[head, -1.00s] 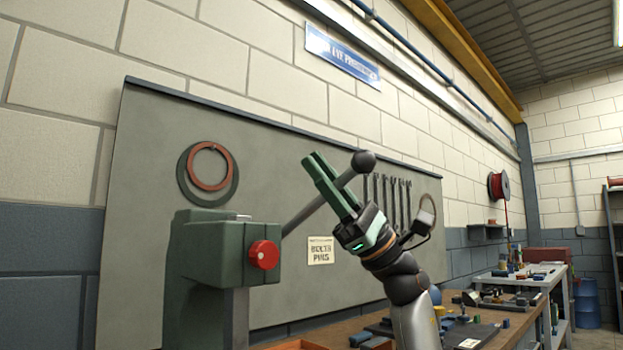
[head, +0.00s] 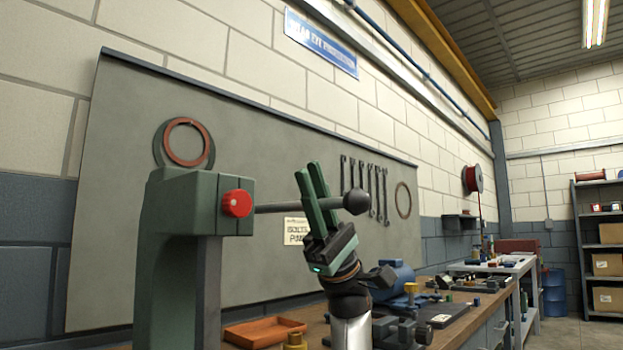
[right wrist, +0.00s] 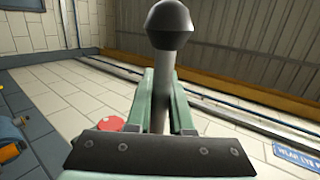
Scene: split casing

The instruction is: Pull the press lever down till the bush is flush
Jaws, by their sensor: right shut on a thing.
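The green press (head: 178,215) stands at the left in the head view, with a red knob (head: 237,203) on its head. The press lever (head: 275,208) runs about level from the knob to the right and ends in a dark ball (head: 356,201). My right gripper (head: 313,182) is shut on the lever, a little short of the ball. In the right wrist view, the lever (right wrist: 160,88) lies between the green fingers (right wrist: 161,82), with the ball (right wrist: 169,22) beyond them. The bush and the press's lower part are out of view. My left gripper is not in view.
An orange tray (head: 262,332) lies on the workbench (head: 462,318) right of the press. A blue machine (head: 393,280) and several small parts stand farther right. A grey board (head: 255,130) with hanging tools is behind. The air around the lever is clear.

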